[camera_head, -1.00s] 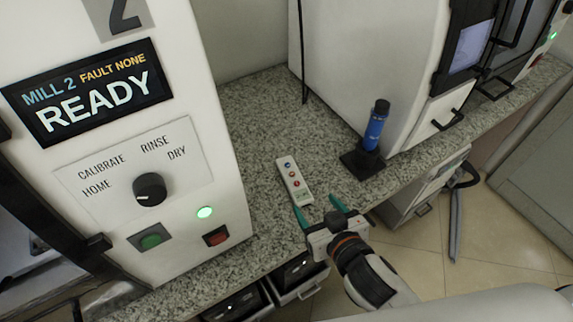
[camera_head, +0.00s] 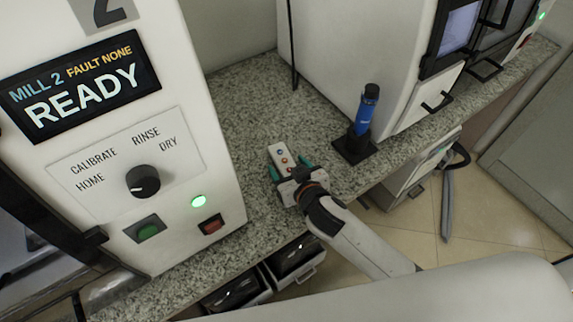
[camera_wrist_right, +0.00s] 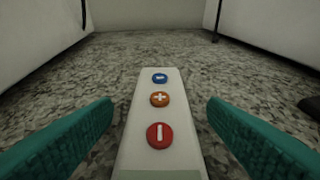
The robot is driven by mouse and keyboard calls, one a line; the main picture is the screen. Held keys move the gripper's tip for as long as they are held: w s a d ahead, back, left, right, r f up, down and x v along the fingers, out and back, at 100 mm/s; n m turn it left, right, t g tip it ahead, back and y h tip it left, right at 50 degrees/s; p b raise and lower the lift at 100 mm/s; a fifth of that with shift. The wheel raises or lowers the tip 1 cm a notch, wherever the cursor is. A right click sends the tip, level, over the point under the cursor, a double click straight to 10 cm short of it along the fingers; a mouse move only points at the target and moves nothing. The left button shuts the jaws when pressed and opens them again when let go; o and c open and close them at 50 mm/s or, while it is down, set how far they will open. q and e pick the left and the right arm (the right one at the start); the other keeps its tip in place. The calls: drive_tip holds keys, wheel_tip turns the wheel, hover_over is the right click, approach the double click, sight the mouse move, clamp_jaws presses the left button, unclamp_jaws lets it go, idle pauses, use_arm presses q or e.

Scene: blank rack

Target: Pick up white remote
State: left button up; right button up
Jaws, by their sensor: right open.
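The white remote (camera_head: 279,152) lies on the speckled counter, its near part hidden by my gripper in the head view. In the right wrist view the remote (camera_wrist_right: 152,118) shows blue, orange and red buttons in a line along its face. My right gripper (camera_head: 290,170) is open, with its teal fingers on either side of the remote. In the right wrist view, bare counter shows between the remote and each finger of the right gripper (camera_wrist_right: 160,135), so they look apart. My left gripper is not in view.
The speckled counter (camera_head: 240,110) is clear beyond the remote. A blue cylinder (camera_head: 363,115) stands in a black holder (camera_head: 353,147) to the right. The mill with the READY display (camera_head: 80,85) stands at left, a white machine (camera_head: 350,50) at the back right. Open drawers (camera_head: 290,262) sit below the counter edge.

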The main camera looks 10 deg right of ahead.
drive_tip(key=c, duration=1.1)
drive_tip(key=shift+r, duration=0.1)
